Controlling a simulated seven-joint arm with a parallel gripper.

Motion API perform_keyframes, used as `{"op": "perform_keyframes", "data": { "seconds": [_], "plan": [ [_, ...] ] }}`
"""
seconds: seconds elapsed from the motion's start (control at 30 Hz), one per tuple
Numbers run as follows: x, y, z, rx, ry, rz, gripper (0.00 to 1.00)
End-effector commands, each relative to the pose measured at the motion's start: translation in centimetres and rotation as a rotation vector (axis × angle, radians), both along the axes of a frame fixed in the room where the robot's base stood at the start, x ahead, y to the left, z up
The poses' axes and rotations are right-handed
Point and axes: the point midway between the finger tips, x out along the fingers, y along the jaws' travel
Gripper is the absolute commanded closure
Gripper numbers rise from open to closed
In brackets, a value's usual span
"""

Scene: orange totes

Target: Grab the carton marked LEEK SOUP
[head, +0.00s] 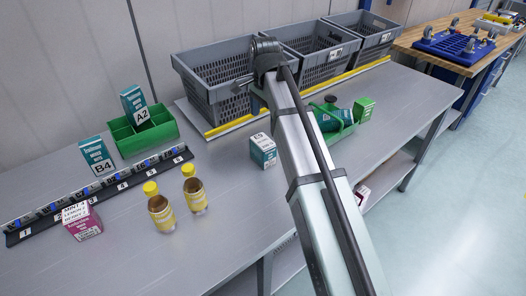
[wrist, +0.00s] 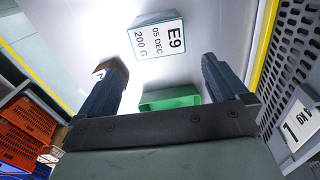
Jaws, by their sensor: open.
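No carton in view has LEEK SOUP clearly readable on it. A teal and white carton marked E9 (head: 263,150) stands on the grey bench. The wrist view shows its white label face (wrist: 158,40), reading E9, 05 DEC, 200 G. My gripper (wrist: 161,65) is open, with nothing held between its fingers; the E9 carton lies beyond the fingertips. Teal cartons marked B4 (head: 97,156) and A2 (head: 134,104) stand at the left.
Grey crates (head: 207,92) line the back behind a yellow strip. A green bin (head: 163,131) is at the left; another (head: 345,131) holds dark items. Two yellow-capped bottles (head: 160,207) stand near the front edge. A black numbered rail (head: 120,187) crosses the left side.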

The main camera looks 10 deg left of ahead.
Motion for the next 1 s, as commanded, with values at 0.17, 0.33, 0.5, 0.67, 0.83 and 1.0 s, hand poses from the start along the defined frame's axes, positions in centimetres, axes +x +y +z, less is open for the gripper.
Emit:
{"op": "perform_keyframes", "data": {
  "seconds": [0.17, 0.33, 0.5, 0.67, 0.83, 1.0],
  "plan": [
    [-0.8, 1.0, -0.4, 0.001, 0.018, 0.003, 0.0],
    [-0.9, 0.9, -2.8, 0.0, 0.019, 0.003, 0.0],
    [-0.9, 0.9, -5.5, 0.001, 0.018, 0.003, 0.0],
    [-0.8, 0.9, -7.4, 0.001, 0.017, 0.003, 0.0],
    [-0.7, 0.9, -8.3, 0.002, 0.016, 0.003, 0.0],
    [-0.7, 0.8, -8.8, 0.001, 0.017, 0.003, 0.0]
  ]
}}
